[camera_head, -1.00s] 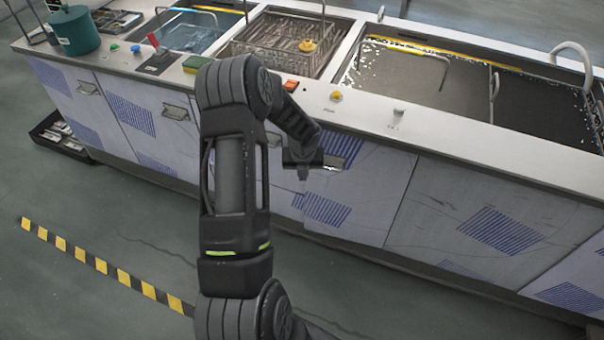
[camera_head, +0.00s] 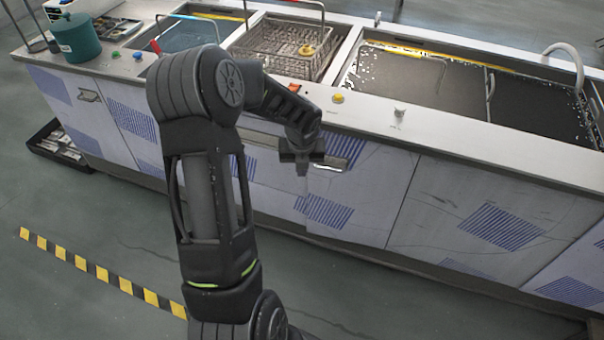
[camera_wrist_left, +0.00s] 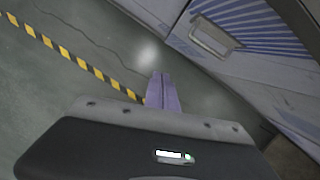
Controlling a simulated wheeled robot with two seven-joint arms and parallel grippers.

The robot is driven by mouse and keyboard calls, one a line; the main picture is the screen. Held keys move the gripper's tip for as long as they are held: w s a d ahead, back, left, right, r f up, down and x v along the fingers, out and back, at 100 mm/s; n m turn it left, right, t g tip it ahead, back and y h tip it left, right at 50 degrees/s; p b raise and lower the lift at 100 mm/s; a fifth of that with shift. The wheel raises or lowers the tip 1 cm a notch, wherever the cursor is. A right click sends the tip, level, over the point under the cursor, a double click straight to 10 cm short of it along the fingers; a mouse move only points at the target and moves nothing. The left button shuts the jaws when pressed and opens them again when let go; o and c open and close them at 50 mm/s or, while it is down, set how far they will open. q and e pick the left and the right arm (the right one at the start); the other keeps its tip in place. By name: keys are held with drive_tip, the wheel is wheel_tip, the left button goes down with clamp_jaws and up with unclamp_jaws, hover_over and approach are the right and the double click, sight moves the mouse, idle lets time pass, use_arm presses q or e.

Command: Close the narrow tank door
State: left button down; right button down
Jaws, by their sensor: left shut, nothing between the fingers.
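The narrow tank door (camera_head: 357,195) is a pale panel with blue hatching and a metal handle (camera_head: 329,163) near its top left, in the cabinet front. I cannot tell whether it stands slightly ajar. In the left wrist view a hatched panel with a handle (camera_wrist_left: 211,40) fills the upper right. My left gripper (camera_head: 302,169) is just left of the door handle in the head view, pointing down. Its purple fingers (camera_wrist_left: 163,92) are shut and empty, and I cannot tell whether they touch the door. My right gripper is in neither view.
The counter (camera_head: 455,138) above holds sunken tanks, a wire basket (camera_head: 283,45), a yellow knob (camera_head: 337,98) and a green pot (camera_head: 77,38). A black floor tray (camera_head: 58,148) is at the left. The floor near the striped tape (camera_head: 100,274) is clear.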

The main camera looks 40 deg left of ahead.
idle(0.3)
use_arm(q)
drive_tip(key=s+d+f+n+h, duration=0.2)
drive_tip(key=d+f+n, duration=0.25)
drive_tip(key=d, duration=0.45)
drive_tip(key=s+d+f+n+h, duration=0.15)
drive_tip(key=d+f+n, duration=0.3)
drive_tip(key=d, duration=0.45)
drive_tip(key=s+d+f+n+h, duration=0.15)
drive_tip(key=d+f+n, duration=0.3)
drive_tip(key=d, duration=0.55)
drive_tip(key=s+d+f+n, duration=0.2)
drive_tip(key=s+d+n, duration=0.3)
drive_tip(key=s+n, duration=0.2)
drive_tip(key=s+d+f+n+g+h, duration=0.1)
drive_tip(key=s+d+f+n, duration=0.1)
drive_tip(key=s+d+n, duration=0.4)
drive_tip(key=shift+s+d+f+n, duration=0.2)
drive_tip(key=shift+s+f+n, duration=0.2)
drive_tip(key=shift+n, duration=0.75)
